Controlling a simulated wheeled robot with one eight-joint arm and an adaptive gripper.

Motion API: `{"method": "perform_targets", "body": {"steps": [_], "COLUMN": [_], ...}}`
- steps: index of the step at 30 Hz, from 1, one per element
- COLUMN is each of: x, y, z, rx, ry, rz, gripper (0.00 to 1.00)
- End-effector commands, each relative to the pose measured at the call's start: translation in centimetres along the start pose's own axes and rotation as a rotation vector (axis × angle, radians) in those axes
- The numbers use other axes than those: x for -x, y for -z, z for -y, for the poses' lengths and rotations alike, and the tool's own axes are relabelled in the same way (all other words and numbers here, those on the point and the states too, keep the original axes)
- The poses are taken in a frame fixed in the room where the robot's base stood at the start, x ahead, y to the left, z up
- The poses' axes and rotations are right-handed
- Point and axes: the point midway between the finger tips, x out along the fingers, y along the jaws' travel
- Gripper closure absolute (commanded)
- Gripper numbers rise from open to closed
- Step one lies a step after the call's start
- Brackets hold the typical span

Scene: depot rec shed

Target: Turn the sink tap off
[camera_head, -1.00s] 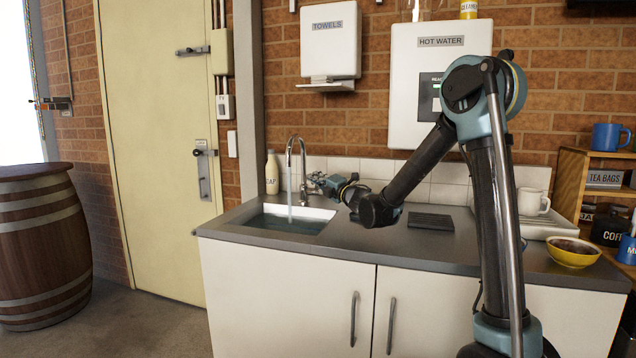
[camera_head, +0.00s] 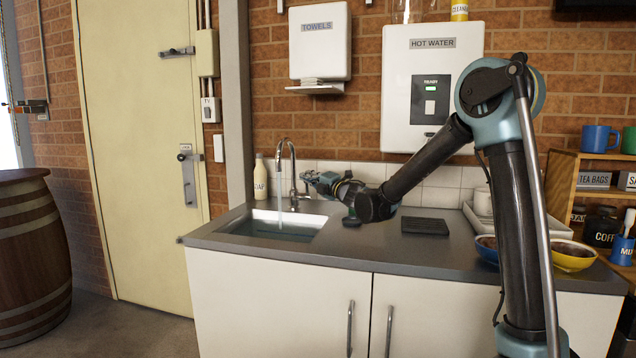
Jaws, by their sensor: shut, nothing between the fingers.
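The sink tap (camera_head: 281,165) is a tall curved chrome spout at the back of the sink (camera_head: 313,218). A stream of water runs from it into the basin, where water stands. My gripper (camera_head: 308,176) is at the tap's right side, near the tap base, and looks shut with nothing in it. The tap's handle is small and partly hidden by the gripper; I cannot tell whether they touch.
A soap bottle (camera_head: 260,178) stands left of the tap. A dark ribbed pad (camera_head: 425,226) lies on the counter (camera_head: 370,248). A white tray (camera_head: 478,216) and a yellow bowl (camera_head: 572,257) are to the right. The hot water unit (camera_head: 398,85) hangs above.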

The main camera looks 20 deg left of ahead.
Motion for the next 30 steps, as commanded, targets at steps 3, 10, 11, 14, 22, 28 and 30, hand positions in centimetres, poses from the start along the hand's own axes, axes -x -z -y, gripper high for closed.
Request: {"method": "perform_targets", "body": {"steps": [3, 10, 11, 14, 22, 28, 30], "x": [-1.0, -1.9, -2.0, -2.3, -2.7, -2.7, -2.7], "y": [0.3, -1.1, -1.3, -1.7, -2.1, -2.2, -2.1], "z": [-0.5, -0.9, -0.9, -1.0, -1.1, -1.1, -1.1], "rx": [0.0, -0.002, -0.002, -0.001, -0.001, -0.001, -0.001], "ry": [-0.003, -0.003, -0.003, -0.003, -0.003, -0.003, -0.003], "rz": [-0.012, -0.012, -0.012, -0.011, -0.012, -0.012, -0.013], "gripper": [1.0, 1.0, 1.0, 1.0, 1.0, 1.0, 1.0]}}
